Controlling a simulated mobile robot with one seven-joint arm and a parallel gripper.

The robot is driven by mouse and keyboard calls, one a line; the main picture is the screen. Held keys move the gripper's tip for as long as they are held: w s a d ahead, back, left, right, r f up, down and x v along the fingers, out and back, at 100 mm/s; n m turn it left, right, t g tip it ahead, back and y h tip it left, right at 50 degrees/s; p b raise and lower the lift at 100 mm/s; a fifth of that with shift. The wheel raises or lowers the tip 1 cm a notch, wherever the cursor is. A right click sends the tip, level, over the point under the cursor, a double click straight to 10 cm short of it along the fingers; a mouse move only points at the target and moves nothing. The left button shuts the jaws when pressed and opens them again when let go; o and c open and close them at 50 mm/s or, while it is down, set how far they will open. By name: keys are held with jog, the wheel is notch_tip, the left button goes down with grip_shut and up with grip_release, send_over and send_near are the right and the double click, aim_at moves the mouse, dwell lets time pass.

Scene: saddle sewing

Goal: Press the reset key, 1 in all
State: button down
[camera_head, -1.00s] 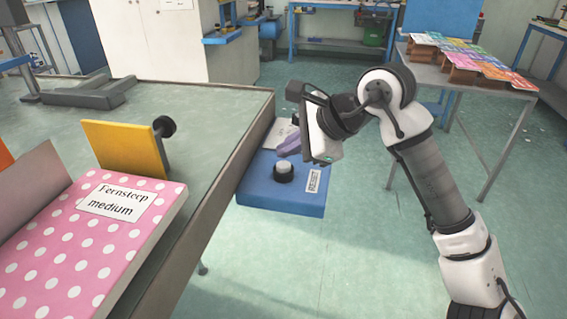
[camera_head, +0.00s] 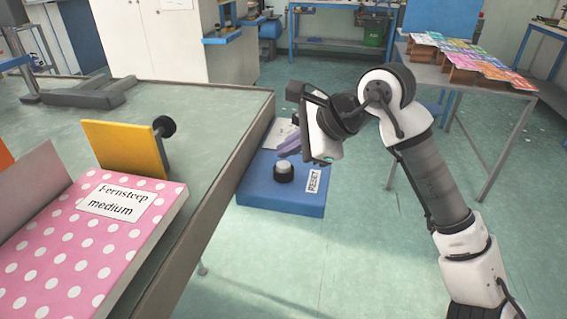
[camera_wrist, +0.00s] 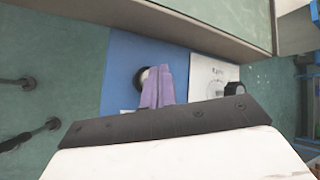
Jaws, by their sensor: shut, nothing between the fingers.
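The reset key (camera_head: 283,170) is a round pale cap in a black ring on top of a blue box (camera_head: 270,200). A white label reading RESET (camera_head: 314,181) lies on the box to the right of the key. My gripper (camera_head: 287,148) has purple fingers, shut and empty, just behind the key in the head view. They appear above the box top and apart from the key, though the exact height is hard to tell. In the wrist view the closed fingers (camera_wrist: 158,88) partly cover the key (camera_wrist: 143,78).
A workbench (camera_head: 215,100) with a raised edge stands left of the blue box. On it are a pink dotted block (camera_head: 80,245) and a yellow plate (camera_head: 122,148). A white card (camera_wrist: 210,72) and a black knob (camera_wrist: 234,88) show beside the fingers. A table with colourful cards (camera_head: 470,62) stands back right.

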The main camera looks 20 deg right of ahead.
aim_at(290, 166)
jog(key=shift+f, duration=0.2)
jog(key=shift+f+b, duration=0.3)
jog(key=shift+b, duration=0.45)
jog(key=shift+f+b, duration=0.55)
jog(key=shift+b, duration=0.1)
dwell(0.4)
jog(key=shift+r, duration=0.1)
jog(key=shift+r+p, duration=0.4)
jog(key=shift+r, duration=0.55)
jog(key=shift+r+p, duration=1.3)
jog(key=shift+r, duration=1.2)
